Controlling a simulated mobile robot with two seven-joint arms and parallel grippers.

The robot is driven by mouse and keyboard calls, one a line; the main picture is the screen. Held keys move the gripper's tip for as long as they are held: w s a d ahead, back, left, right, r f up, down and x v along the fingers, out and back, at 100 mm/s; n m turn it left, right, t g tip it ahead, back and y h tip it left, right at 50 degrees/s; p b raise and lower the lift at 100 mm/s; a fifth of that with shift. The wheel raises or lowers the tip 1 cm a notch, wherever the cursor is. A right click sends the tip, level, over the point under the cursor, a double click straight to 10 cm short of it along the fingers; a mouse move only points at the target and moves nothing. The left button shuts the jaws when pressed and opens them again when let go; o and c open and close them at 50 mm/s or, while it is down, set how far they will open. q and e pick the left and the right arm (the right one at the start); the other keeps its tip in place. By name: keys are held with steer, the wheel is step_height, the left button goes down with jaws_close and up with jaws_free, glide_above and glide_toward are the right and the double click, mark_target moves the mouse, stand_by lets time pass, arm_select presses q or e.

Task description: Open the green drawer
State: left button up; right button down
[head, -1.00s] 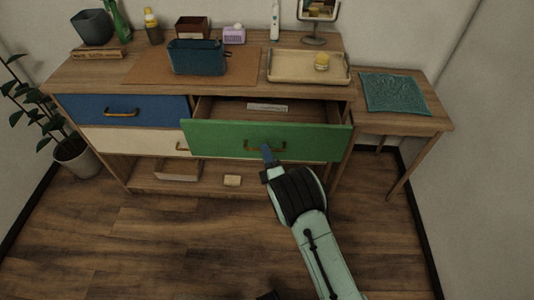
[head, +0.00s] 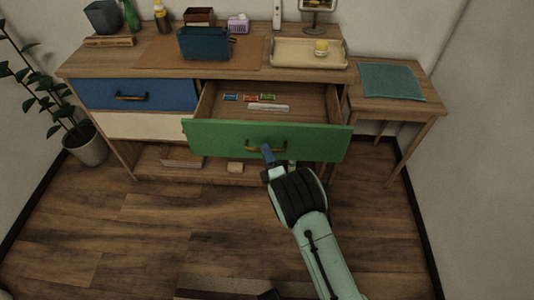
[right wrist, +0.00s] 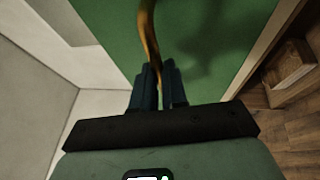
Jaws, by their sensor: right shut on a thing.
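The green drawer (head: 225,140) stands pulled well out of the wooden cabinet. Small red, green and blue packets (head: 250,97) and a pale flat item (head: 268,107) lie inside it. My right gripper (head: 268,150) is at the drawer front, shut on its brass handle (head: 280,149). In the right wrist view, the curved handle (right wrist: 148,35) runs down between the blue fingers of the gripper (right wrist: 160,88), in front of the green drawer face (right wrist: 215,40). My left gripper is not in view.
A blue drawer (head: 160,95) and a cream drawer (head: 140,126) are shut at the left. A side table with a teal cloth (head: 392,82) stands at right.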

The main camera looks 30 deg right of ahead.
steer(key=c, duration=1.2)
jaws_free()
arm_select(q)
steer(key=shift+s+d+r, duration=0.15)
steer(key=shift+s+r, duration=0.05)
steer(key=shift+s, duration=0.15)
arm_select(e)
steer(key=v, duration=1.3)
steer(key=shift+s, duration=0.25)
